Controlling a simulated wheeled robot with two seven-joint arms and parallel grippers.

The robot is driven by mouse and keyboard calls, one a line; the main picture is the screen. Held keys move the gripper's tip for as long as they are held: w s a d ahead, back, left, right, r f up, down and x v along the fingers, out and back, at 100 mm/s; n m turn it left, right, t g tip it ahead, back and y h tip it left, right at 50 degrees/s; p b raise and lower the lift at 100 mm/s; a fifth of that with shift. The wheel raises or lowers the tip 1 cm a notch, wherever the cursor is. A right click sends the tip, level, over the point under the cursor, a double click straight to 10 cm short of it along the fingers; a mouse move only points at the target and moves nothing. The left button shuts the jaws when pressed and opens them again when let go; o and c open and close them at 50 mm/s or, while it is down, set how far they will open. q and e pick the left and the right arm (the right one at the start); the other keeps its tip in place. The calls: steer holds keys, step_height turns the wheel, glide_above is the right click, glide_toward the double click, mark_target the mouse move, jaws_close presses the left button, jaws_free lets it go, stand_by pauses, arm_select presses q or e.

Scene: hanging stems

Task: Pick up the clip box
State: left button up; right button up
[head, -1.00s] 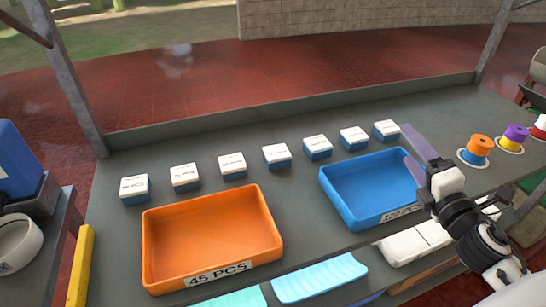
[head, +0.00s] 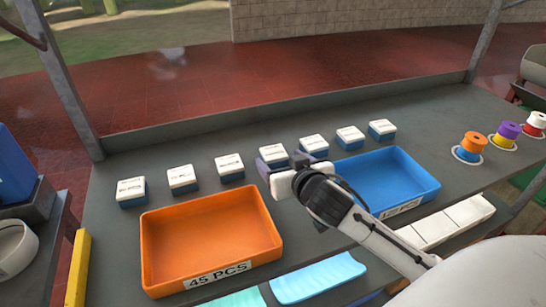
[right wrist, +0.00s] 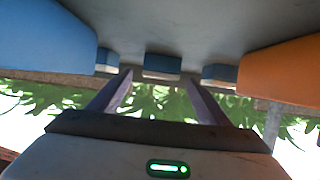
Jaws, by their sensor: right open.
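Several clip boxes with white lids and blue bases stand in a row along the back of the grey table. One clip box (head: 273,152) in the middle of the row stands just beyond my right gripper (head: 281,163), which partly hides it. In the right wrist view, a clip box (right wrist: 162,66) appears ahead between the two fingers of the open, empty right gripper (right wrist: 158,80). Other clip boxes include one to the left (head: 229,166) and one to the right (head: 314,145). My left gripper is not in view.
An orange tray (head: 150,245) labelled 45 PCS stands at the front left. A blue tray (head: 425,185) is at the right, partly behind my right arm. Coloured spools (head: 473,143) stand at the far right. A low ledge (head: 200,117) runs behind the boxes.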

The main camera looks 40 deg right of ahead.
mark_target(277, 157)
steer(key=shift+p+x, duration=0.35)
steer(key=shift+x, duration=2.65)
steer(key=shift+r, duration=0.1)
steer(key=c, duration=1.1)
